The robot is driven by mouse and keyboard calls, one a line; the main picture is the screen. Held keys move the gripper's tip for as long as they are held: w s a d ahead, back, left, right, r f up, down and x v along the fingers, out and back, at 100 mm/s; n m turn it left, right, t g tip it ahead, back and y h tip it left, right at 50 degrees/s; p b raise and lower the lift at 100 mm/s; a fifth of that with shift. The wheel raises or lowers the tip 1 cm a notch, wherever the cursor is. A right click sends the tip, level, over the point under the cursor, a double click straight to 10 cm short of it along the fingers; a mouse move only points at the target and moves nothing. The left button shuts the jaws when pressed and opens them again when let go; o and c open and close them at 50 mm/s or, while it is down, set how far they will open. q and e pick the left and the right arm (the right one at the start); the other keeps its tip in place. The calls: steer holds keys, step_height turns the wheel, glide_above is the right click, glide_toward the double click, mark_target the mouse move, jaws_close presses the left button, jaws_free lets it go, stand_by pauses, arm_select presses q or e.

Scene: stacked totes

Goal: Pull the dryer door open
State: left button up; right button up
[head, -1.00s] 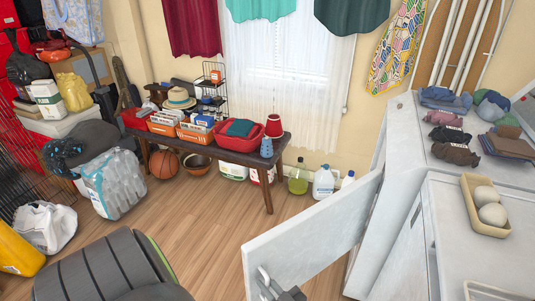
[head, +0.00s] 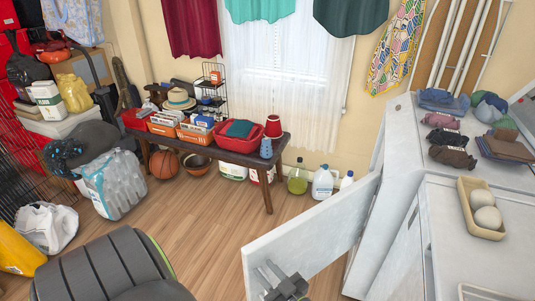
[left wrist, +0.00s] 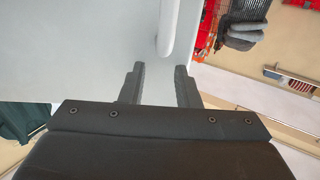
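The dryer door (head: 318,228) is a flat white panel. It stands swung out from the white dryer (head: 398,150), reaching left and toward me. My left gripper (head: 268,271) is near the door's lower left end in the head view. In the left wrist view the left gripper (left wrist: 160,72) is open with nothing between its fingers. The door (left wrist: 80,45) fills the upper left there as a pale grey surface. A white bar handle (left wrist: 168,28) lies just beyond the fingertips, nearer the right finger. I cannot tell whether a finger touches the door. My right gripper is not in view.
A second white machine (head: 478,255) at the right bears a tray (head: 465,205) with two balls. Folded clothes (head: 452,156) lie on the dryer. A dark bench (head: 266,178) and bottles (head: 322,183) stand behind the door. Wooden floor (head: 205,235) is clear to its left.

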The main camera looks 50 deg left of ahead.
mark_target(273, 254)
arm_select(q)
steer(key=shift+r, duration=1.15)
steer(key=w+f+m+t, duration=0.1)
steer(key=t, duration=0.1)
steer(key=w+f+m+t, duration=0.1)
steer(key=m+t, duration=0.1)
steer(key=w+f+m+t, duration=0.1)
steer(key=t, duration=0.1)
steer(key=shift+w+d+t, duration=0.15)
steer(key=shift+w+t, duration=0.1)
steer(key=shift+t, duration=0.05)
steer(key=s+d+f+m+t+h, duration=0.1)
steer(key=d+f+m+t+h, duration=0.2)
steer(key=f+m+h, duration=0.35)
steer(key=s+d+f+m+t+h, duration=0.1)
steer(key=d+f+m+t+h, duration=0.2)
steer(key=f+h, duration=0.65)
steer(key=s+a+f+m+g, duration=0.1)
steer(key=s+f+g, duration=0.5)
steer(key=s+f, duration=0.4)
steer(key=s+a+f+m+g+h, duration=0.1)
steer(key=s+f+g, duration=0.6)
steer(key=s, duration=1.2)
step_height(273, 254, down, 3)
steer(key=shift+s+a+f+m, duration=0.1)
steer(key=shift+s+a+m, duration=0.35)
steer(key=shift+a, duration=0.1)
